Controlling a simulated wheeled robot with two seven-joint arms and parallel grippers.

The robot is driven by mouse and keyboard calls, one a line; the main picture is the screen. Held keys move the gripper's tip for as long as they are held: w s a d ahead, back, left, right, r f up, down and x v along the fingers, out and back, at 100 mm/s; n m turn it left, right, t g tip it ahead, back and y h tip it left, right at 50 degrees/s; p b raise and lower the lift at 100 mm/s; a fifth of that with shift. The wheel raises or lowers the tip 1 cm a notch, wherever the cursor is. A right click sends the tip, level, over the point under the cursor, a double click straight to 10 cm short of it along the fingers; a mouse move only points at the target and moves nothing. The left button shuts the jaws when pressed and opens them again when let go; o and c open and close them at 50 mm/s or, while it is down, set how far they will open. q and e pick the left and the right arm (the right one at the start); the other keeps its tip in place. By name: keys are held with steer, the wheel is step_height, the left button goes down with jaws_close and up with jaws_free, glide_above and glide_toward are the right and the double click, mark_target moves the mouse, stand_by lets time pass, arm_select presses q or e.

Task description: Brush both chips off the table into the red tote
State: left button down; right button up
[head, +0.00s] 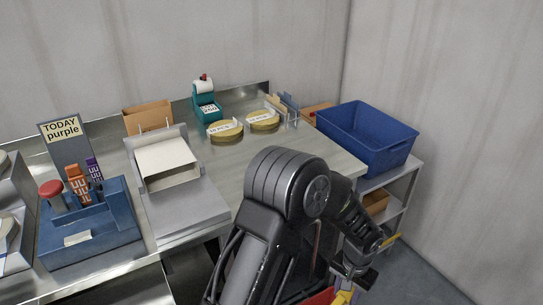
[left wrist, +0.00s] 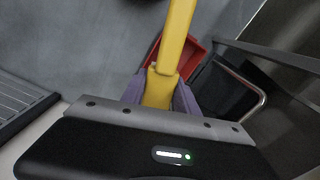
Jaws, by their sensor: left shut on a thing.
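My left gripper (left wrist: 160,92) has its purple fingers shut on a long yellow handle (left wrist: 178,38); the handle's far end runs out of the left wrist view. In the head view my left gripper (head: 345,285) is low, beyond the table's front right part, with some yellow at it. The red tote (left wrist: 190,58) shows partly behind the handle in the left wrist view, and a red piece (head: 318,297) shows at the bottom of the head view. I cannot make out either chip; my arm hides part of the table (head: 310,155). My right gripper is not in view.
Two round yellow labelled pieces (head: 225,131) (head: 263,121) lie at the table's back, near a teal label printer (head: 206,104). A blue bin (head: 375,145) tops a grey shelf (head: 405,180) at right.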

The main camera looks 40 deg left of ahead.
arm_select(q)
steer(key=shift+s+d, duration=0.15)
steer(key=shift+d, duration=0.1)
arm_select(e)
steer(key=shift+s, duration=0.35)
arm_select(q)
steer(key=shift+a, duration=0.1)
